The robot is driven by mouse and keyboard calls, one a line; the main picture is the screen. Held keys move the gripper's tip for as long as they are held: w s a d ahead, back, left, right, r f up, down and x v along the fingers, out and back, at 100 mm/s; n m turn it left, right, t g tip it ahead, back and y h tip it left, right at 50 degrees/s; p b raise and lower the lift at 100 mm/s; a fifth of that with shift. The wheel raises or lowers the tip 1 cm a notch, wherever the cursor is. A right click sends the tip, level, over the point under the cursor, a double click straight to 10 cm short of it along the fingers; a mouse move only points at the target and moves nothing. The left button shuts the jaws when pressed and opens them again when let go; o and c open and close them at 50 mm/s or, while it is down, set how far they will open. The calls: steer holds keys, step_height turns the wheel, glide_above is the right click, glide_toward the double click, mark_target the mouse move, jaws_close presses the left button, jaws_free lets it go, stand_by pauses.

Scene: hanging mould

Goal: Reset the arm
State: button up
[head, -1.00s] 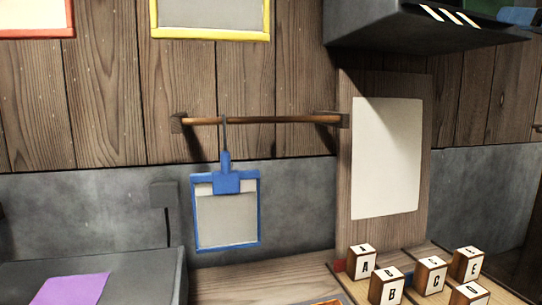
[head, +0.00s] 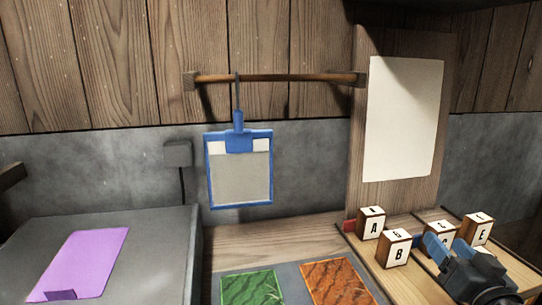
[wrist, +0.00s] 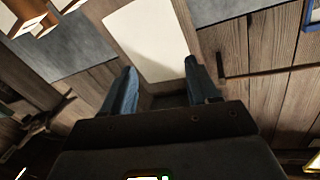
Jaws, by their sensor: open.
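My gripper (head: 452,248) is at the lower right of the head view, in front of the lettered blocks and partly covering them. In the wrist view its two blue fingers (wrist: 160,82) stand apart with nothing between them. A blue-framed mould (head: 240,175) with a grey panel hangs by a hook from a wooden bar (head: 290,77) on the wall. My gripper is to the right of the mould and apart from it.
Lettered blocks (head: 394,251) stand on the wooden bench at right. A white sheet (head: 402,120) is on an upright board behind. Green (head: 252,289) and orange (head: 335,283) panels lie at the front. A purple sheet (head: 87,263) lies on the grey surface at left.

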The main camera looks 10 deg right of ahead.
steer(key=s+a+f+n+g+y, duration=0.1)
steer(key=s+a+f, duration=0.35)
steer(key=s, duration=0.45)
steer(key=s+a+f+n, duration=0.1)
steer(key=s+a+f, duration=0.2)
steer(key=s+a, duration=0.45)
steer(key=s+a+f+n+g+y, duration=0.1)
steer(key=s+a+f, duration=0.25)
steer(key=s, duration=0.65)
steer(key=s+a+r+n+y, duration=0.1)
steer(key=s+r, duration=0.1)
steer(key=s, duration=0.3)
steer(key=s+a+r+n+y, duration=0.1)
steer(key=s+a+r, duration=0.1)
steer(key=s, duration=0.4)
steer(key=shift+a+r+g, duration=0.15)
steer(key=shift+a+g, duration=0.15)
steer(key=shift+g, duration=0.1)
